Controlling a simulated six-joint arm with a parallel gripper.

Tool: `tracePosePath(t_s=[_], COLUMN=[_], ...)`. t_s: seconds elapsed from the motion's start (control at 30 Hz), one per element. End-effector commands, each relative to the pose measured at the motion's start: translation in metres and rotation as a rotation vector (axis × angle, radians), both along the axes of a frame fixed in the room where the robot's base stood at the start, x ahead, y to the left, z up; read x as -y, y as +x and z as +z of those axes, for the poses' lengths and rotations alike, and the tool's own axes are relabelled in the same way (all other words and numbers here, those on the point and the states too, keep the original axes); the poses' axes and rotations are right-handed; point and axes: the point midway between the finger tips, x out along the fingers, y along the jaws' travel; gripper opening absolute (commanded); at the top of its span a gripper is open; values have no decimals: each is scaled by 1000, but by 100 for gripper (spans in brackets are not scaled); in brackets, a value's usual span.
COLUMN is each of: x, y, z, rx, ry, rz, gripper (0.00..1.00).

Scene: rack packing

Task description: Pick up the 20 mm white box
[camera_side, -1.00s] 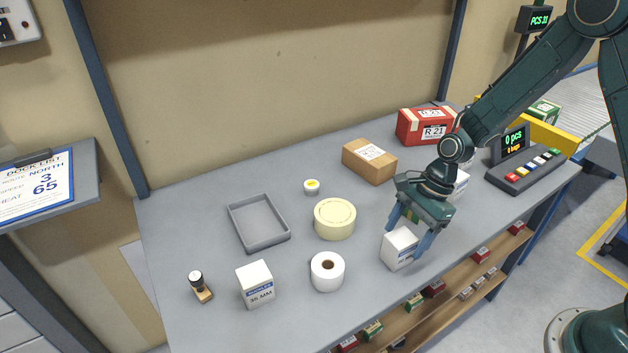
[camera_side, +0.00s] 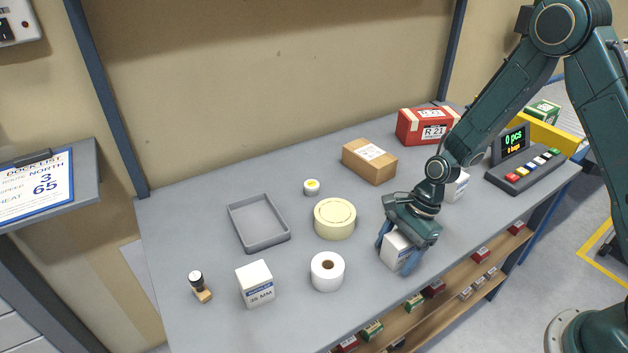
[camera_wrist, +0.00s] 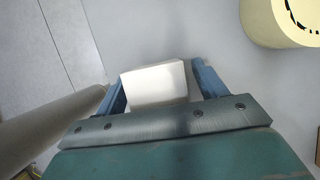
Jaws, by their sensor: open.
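A white box (camera_side: 394,251) stands on the grey bench right of the paper roll, partly hidden by my gripper; its size print cannot be read. My gripper (camera_side: 396,257) is open and low over this box, with a blue finger on either side of it. In the wrist view the box (camera_wrist: 154,84) sits between the two fingers of my gripper (camera_wrist: 160,85). Another white box (camera_side: 256,284), marked 35 MM, stands at the front left. A third white box (camera_side: 457,186) is partly hidden behind my arm.
A white paper roll (camera_side: 327,271) and a cream tape roll (camera_side: 335,218) stand left of my gripper. A grey tray (camera_side: 286,238), a stamp (camera_side: 201,287), a brown carton (camera_side: 369,161) and a red box (camera_side: 425,126) are around. The bench's front edge is close.

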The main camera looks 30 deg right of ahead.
Motion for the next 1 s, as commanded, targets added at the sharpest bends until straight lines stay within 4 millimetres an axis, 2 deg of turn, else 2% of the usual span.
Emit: tracePosePath(t_s=[0.07, 0.33, 0.37, 0.77, 1.0], x=[0, 0, 0, 0, 0], y=[0, 0, 0, 0, 1], z=[0, 0, 0, 4, 21], rx=[0, 0, 1, 1, 4], ry=[0, 0, 0, 1, 1], rz=[0, 0, 0, 0, 1], gripper=[71, 20, 18, 18, 18])
